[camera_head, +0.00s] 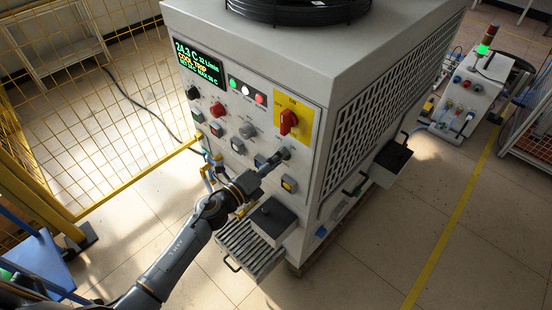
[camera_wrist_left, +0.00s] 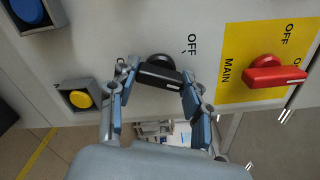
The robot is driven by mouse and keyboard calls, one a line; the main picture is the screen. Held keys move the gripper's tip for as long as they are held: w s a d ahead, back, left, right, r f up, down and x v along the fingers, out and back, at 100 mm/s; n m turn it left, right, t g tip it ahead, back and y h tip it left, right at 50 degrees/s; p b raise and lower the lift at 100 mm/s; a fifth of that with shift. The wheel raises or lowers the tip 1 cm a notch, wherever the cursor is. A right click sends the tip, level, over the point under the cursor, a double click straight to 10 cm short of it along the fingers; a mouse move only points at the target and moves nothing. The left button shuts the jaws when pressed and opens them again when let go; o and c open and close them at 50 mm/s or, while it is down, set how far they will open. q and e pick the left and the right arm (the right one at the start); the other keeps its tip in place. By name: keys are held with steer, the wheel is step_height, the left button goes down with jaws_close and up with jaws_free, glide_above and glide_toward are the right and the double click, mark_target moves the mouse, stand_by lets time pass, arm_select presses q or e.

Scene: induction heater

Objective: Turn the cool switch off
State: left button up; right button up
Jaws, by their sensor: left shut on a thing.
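A black rotary switch (camera_wrist_left: 160,74) sits on the grey front panel (camera_head: 240,103), with an "OFF" label beside it in the left wrist view. Any "COOL" label on it is not legible. My left gripper (camera_wrist_left: 158,80) has one finger on each side of the handle and is shut on it. In the head view my left gripper (camera_head: 280,156) reaches the panel below the red main switch (camera_head: 288,121) and largely covers the black switch. The display (camera_head: 199,64) reads 24.3 C with yellow text below. My right gripper is not in view.
The red main switch on its yellow plate (camera_wrist_left: 235,55) is close beside the gripper. A yellow button (camera_wrist_left: 78,98) and a blue button (camera_wrist_left: 28,10) are also near. A grey box (camera_head: 272,221) and slatted tray (camera_head: 238,248) jut out below. A yellow fence (camera_head: 110,110) stands left.

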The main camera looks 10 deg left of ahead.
arm_select(q)
steer(key=n+p, duration=0.4)
steer(key=n, duration=0.6)
steer(key=shift+n, duration=0.3)
steer(key=shift+f, duration=0.1)
stand_by(0.3)
steer(key=o, duration=1.2)
steer(key=shift+c, duration=0.2)
steer(key=v, duration=1.2)
